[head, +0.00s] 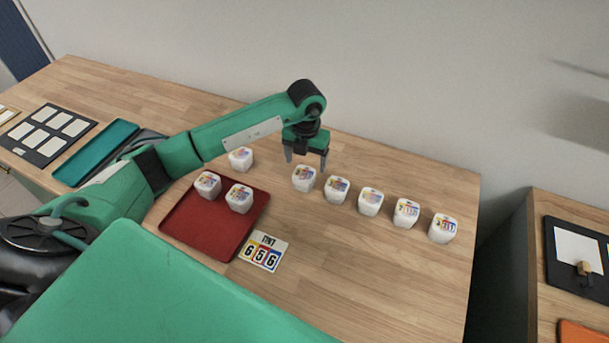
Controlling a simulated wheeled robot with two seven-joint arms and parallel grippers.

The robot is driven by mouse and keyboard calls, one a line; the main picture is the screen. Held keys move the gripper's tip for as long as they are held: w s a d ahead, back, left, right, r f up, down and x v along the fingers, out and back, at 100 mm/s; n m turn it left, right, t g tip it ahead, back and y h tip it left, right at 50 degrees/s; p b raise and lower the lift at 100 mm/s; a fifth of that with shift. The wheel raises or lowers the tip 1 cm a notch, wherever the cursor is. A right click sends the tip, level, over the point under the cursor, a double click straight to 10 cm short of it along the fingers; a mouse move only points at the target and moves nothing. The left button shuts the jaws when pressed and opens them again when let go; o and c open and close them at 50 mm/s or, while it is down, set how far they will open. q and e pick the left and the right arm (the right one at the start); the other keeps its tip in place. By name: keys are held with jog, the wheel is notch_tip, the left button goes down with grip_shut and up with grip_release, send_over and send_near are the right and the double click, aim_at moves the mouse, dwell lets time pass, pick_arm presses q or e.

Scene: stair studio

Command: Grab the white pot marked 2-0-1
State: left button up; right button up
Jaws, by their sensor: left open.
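Several white pots with coloured markings on their lids stand on the wooden table (330,265). The markings are too small to read, so I cannot tell which pot is 2-0-1. Five form a slanting row: first (304,179), second (337,190), third (370,202), fourth (405,213) and fifth (443,229). Two more pots (208,185) (239,199) stand on the red tray, and another pot (241,159) stands behind it. My left gripper (307,160) is open and empty, pointing down just behind and above the row's first pot. My right gripper is out of view.
The red tray (190,226) lies left of the row. A card (263,251) reading 656 lies by its right corner. A teal tray (95,153) and a dark board with pale cards (48,136) lie far left. The table in front of the row is clear.

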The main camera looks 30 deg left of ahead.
aim_at(304, 173)
pick_arm(q)
jog(key=shift+f, duration=0.7)
jog(key=f+p, duration=0.1)
jog(key=f, duration=0.1)
jog(key=f+p, duration=0.1)
jog(key=f, duration=0.1)
jog(key=shift+s, duration=0.4)
jog(key=shift+f, duration=0.55)
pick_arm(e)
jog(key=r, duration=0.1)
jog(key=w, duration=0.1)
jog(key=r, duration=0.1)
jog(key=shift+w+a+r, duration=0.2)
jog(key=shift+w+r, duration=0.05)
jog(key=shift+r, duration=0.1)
pick_arm(q)
jog(key=c, duration=1.1)
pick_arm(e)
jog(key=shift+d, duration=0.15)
pick_arm(q)
jog(key=shift+r, duration=0.1)
